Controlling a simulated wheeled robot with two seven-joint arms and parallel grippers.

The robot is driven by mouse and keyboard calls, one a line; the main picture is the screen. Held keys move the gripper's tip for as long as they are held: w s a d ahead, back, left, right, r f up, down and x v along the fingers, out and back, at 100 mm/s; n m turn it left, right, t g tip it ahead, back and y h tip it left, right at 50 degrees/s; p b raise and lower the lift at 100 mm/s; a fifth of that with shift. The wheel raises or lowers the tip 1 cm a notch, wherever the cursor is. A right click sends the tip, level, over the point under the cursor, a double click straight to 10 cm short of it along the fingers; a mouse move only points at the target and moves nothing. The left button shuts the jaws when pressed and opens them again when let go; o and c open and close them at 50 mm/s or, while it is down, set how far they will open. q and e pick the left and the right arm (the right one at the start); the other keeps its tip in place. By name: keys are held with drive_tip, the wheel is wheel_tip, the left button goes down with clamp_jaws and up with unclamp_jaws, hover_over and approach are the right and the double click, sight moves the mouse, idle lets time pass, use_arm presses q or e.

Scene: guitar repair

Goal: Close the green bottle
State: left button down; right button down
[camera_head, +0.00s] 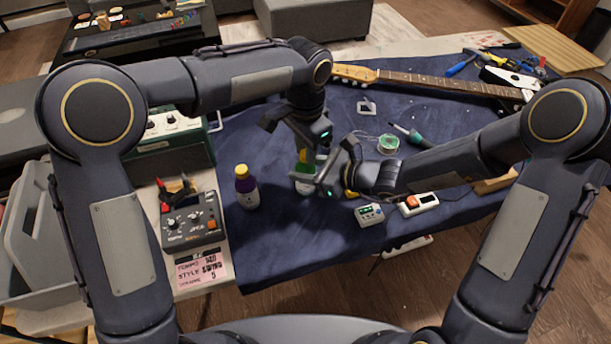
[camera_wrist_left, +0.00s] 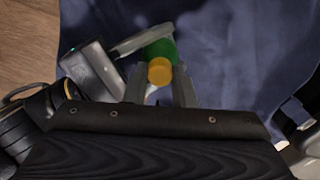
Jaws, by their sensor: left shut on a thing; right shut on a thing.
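The green bottle (camera_head: 305,168) stands upright on the blue cloth, partly hidden by my grippers; its green top also shows in the left wrist view (camera_wrist_left: 160,48). A yellow cap (camera_wrist_left: 160,71) sits between the fingers of my left gripper (camera_wrist_left: 162,84), directly over the bottle's top. My left gripper (camera_head: 306,150) reaches down from above and is shut on the cap. My right gripper (camera_head: 308,178) comes in from the right and is shut on the bottle's body. I cannot tell whether the cap is seated on the neck.
A grey pedal box (camera_head: 190,222) and green amplifier (camera_head: 172,143) are farther left. A guitar neck (camera_head: 430,80) lies behind.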

use_arm(q)
drive_tip(key=m, duration=0.5)
drive_tip(key=shift+m, duration=0.3)
drive_tip(key=c, duration=1.1)
unclamp_jaws()
wheel_tip(320, 180, up, 12)
use_arm(e)
drive_tip(key=c, duration=0.7)
unclamp_jaws()
